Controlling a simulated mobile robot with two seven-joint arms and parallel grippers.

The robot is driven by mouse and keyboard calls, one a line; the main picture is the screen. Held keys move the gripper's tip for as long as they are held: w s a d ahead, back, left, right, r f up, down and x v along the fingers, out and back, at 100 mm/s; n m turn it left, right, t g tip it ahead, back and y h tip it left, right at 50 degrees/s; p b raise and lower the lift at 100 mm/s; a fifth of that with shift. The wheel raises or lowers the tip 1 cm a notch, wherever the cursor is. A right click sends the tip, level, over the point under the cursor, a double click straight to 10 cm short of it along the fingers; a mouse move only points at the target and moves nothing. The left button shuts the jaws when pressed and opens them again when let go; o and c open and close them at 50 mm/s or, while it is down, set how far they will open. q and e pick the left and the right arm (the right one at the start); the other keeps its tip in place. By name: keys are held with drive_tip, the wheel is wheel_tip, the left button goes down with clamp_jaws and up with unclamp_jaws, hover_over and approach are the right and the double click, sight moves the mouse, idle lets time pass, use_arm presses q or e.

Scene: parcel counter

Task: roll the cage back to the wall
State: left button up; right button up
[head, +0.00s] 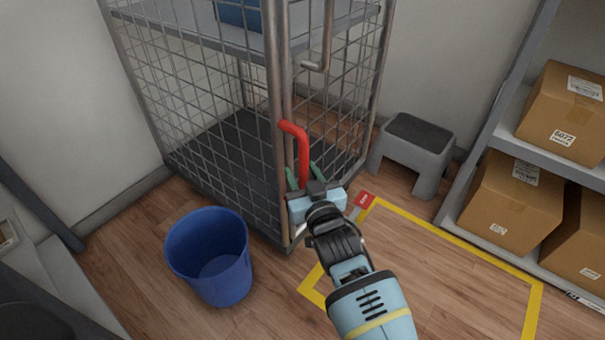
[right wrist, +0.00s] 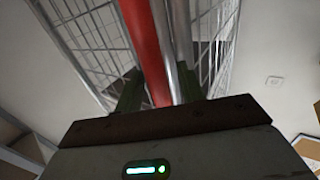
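The cage (head: 215,140) is a tall grey wire-mesh trolley with a dark base and a grey shelf, standing close to the walls in the corner. A red handle (head: 303,153) is on its front corner post. My right gripper (head: 305,178) is at the lower part of this handle, one green finger on each side. In the right wrist view the red handle (right wrist: 147,45) runs between the two fingers (right wrist: 158,95), with gaps that look open; firm contact does not show. My left gripper is out of view.
A blue bin (head: 210,255) stands on the floor left of the cage's front. A grey step stool (head: 412,150) is to its right. Shelves with boxes (head: 512,200) stand right.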

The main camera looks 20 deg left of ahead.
drive_tip(key=shift+d, duration=0.1)
